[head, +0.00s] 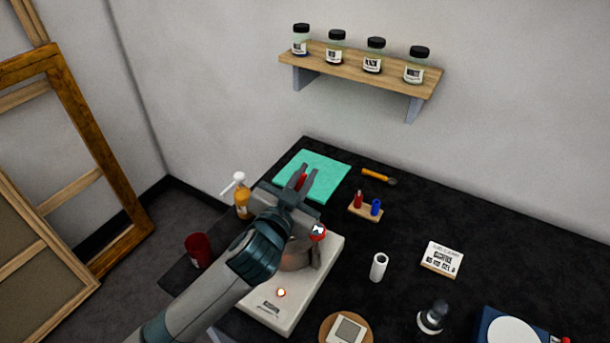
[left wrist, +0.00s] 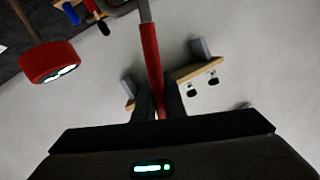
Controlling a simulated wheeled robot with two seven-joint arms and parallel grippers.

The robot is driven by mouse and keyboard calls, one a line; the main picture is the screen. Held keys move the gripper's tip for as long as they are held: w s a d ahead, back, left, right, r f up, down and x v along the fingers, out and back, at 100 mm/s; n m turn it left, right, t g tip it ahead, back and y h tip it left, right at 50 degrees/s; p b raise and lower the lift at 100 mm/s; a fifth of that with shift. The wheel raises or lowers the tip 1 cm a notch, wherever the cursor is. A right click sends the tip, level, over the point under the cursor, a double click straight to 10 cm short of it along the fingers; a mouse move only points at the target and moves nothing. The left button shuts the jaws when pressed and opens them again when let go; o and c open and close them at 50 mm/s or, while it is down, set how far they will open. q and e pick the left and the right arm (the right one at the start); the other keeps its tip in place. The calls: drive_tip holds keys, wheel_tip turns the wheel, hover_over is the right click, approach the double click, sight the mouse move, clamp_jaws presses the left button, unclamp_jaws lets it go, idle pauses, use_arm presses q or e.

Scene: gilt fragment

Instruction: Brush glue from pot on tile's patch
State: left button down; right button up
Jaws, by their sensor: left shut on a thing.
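My left gripper (head: 305,182) is shut on the red handle of a slim tool, taken as the brush (left wrist: 152,60). In the left wrist view the handle runs up from between the fingers to a grey end at the top edge; I see no bristles. The copper-brown pot (head: 295,256) stands on a pale hotplate (head: 318,280), partly hidden by my left wrist. A pale tile (head: 333,329) with a grey patch (head: 348,329) lies on a round wooden board (head: 325,339) at the bottom edge. My right gripper is not in view.
A red round thing (head: 318,232) is close beside my wrist. A red and blue pair sits on a wooden block (head: 368,213). A white cylinder (head: 379,267), a label card (head: 442,259), an orange bottle (head: 242,203) and a green mat (head: 325,172) are nearby.

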use_arm(q)
drive_tip(key=shift+f+b, duration=2.7)
drive_tip(key=shift+f, duration=0.55)
drive_tip(key=shift+r, duration=0.15)
wheel_tip(320, 180, up, 7)
drive_tip(key=p, duration=0.6)
drive_tip(key=shift+p, duration=0.4)
